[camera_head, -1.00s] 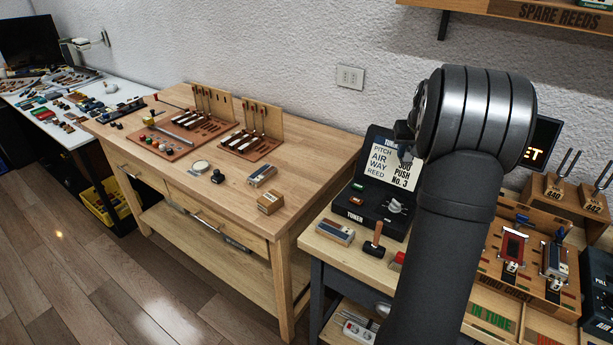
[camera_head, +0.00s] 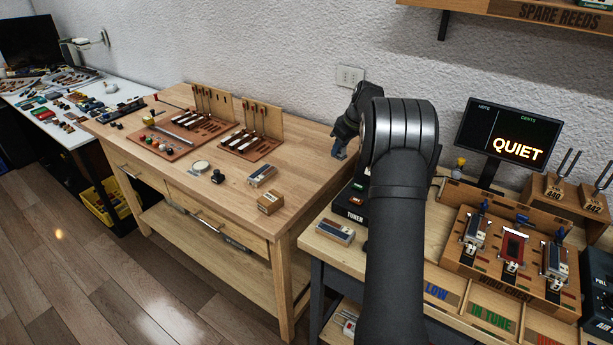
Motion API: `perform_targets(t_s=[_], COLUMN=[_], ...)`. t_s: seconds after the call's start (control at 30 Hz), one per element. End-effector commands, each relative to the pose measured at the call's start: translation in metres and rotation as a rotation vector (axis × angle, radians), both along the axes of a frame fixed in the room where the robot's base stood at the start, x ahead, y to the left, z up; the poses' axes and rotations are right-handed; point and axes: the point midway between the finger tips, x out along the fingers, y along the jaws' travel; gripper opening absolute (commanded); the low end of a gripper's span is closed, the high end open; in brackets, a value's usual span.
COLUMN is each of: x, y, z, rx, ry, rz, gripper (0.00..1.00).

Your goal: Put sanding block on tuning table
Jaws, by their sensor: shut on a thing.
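My gripper (camera_head: 339,153) is at the upper middle, over the back right end of the wooden table (camera_head: 320,145). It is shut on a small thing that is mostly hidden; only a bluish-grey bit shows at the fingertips. I cannot tell whether it is the sanding block. The right-hand table (camera_head: 332,254), with the black tuner box (camera_head: 352,214) and the wind chest (camera_head: 482,283), appears to be the tuning table. My gripper is to the left of its screen and above and behind the tuner, which my arm partly covers.
A screen reading QUIET (camera_head: 510,140) stands at the back right beside tuning forks (camera_head: 566,170). A small harmonica (camera_head: 335,232) lies at the right table's left front. A tan box (camera_head: 270,201) and another harmonica (camera_head: 262,176) lie on the wooden table. Its right end is clear.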

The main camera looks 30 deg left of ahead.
Motion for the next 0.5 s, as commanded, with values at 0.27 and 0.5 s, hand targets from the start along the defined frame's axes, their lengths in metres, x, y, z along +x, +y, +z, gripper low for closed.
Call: perform_targets(t_s=[0.27,0.5], x=[0.000,-0.004], y=[0.000,0.020], z=[-0.001,-0.013], rx=[0.000,-0.002], ry=[-0.001,0.002], rz=[-0.001,0.001], gripper=[0.00,0.00])
